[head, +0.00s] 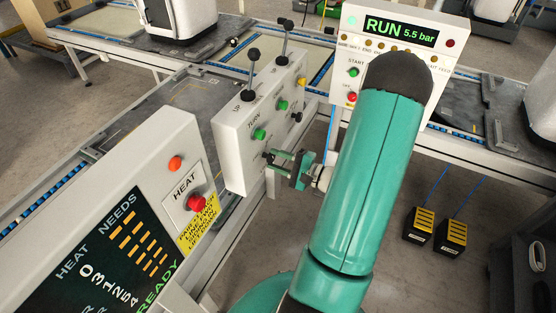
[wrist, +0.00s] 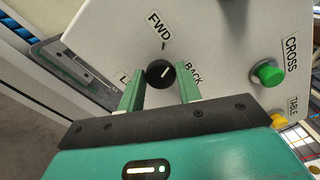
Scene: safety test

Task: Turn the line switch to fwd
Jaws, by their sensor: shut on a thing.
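The line switch (wrist: 161,73) is a round black knob with a white pointer line on a pale panel in the wrist view. Its pointer leans up and right, between the FWD label (wrist: 159,25) and the BACK label (wrist: 193,72). A third label at left is partly hidden by a finger. My gripper (wrist: 160,84) has one green finger on each side of the knob and is shut on it.
A green CROSS button (wrist: 267,74) and a yellow TABLE button (wrist: 279,120) sit right of the switch. The lever box carries two black-knobbed levers. The HEAT panel (head: 140,170) with a red button stands at left. A RUN display (head: 400,30) stands behind my arm.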

